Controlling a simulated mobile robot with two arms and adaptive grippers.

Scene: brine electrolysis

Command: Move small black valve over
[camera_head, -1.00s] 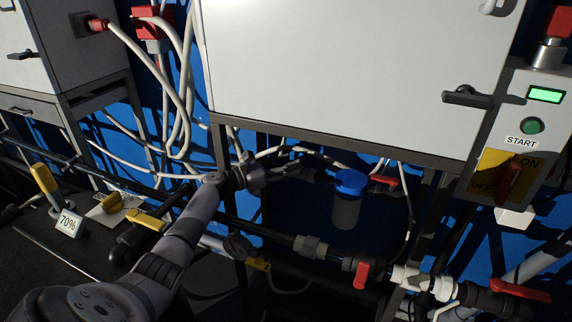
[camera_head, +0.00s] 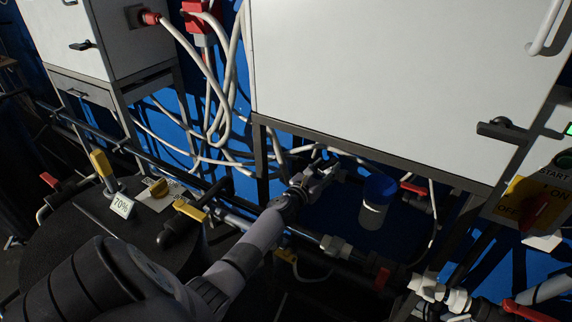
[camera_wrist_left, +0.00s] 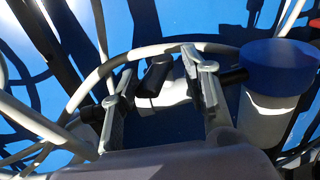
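In the left wrist view, a small black valve handle (camera_wrist_left: 154,77) sits on a white fitting on a pale pipe. My left gripper (camera_wrist_left: 157,88) is open, with its two fingers apart on either side of the handle. I cannot tell whether either finger touches it. In the head view my left gripper (camera_head: 322,176) is under the big white cabinet, left of a blue-capped container (camera_head: 375,200). The valve is too small and shaded to make out there. My right gripper is not in view.
The blue-capped container also stands close right of the gripper in the wrist view (camera_wrist_left: 275,85). White hoses (camera_head: 215,110) loop at the left. The cabinet (camera_head: 390,80) hangs above. Pipes with a red-handled valve (camera_head: 382,279) run below. A yellow-handled valve (camera_head: 190,210) is left of my arm.

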